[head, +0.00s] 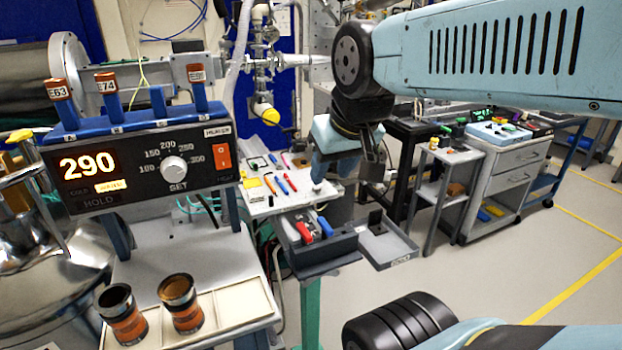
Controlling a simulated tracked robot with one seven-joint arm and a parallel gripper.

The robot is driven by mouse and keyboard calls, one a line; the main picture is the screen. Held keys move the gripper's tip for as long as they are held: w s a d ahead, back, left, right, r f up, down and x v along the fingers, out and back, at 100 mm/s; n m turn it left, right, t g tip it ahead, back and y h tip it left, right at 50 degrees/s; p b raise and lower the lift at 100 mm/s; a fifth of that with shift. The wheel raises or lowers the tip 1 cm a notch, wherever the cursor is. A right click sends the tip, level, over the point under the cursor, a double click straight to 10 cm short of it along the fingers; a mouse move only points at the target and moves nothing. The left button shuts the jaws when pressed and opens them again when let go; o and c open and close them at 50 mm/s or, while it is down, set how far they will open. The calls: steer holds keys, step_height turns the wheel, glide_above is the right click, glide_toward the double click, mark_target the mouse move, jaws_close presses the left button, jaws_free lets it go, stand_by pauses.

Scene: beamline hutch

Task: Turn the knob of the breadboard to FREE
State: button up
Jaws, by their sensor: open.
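A pale board (262,207) with pens and small tools on it stands in the middle of the head view; I cannot tell whether it is the breadboard. No knob marked FREE can be made out. The one clear knob is the round white SET knob (174,167) on the heater controller (120,195), whose display reads 290. My gripper (319,186) hangs down at the right edge of the pale board, with nothing seen in it. Its fingertips are small and partly hidden, and I cannot tell whether they touch anything.
A grey open box (335,247) with red and blue handles sits below my gripper, its lid spread right. Two orange-banded cups (181,304) stand front left. Tagged vials sit in a blue rack (135,122). A grey cart (508,177) stands right; the floor before it is clear.

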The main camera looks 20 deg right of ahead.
steer(key=shift+o, duration=0.3)
steer(key=shift+o, duration=0.8)
steer(key=shift+w, duration=0.2)
steer(key=shift+o, duration=0.7)
steer(key=shift+w+r, duration=0.2)
steer(key=shift+w, duration=0.1)
steer(key=m+g, duration=0.6)
steer(key=m, duration=1.2)
glide_above(317, 190)
steer(key=w, duration=0.2)
step_height(317, 190, down, 17)
step_height(317, 190, down, 13)
steer(key=shift+s+d+f, duration=0.1)
steer(key=shift+s+d, duration=0.05)
steer(key=shift+c, duration=0.3)
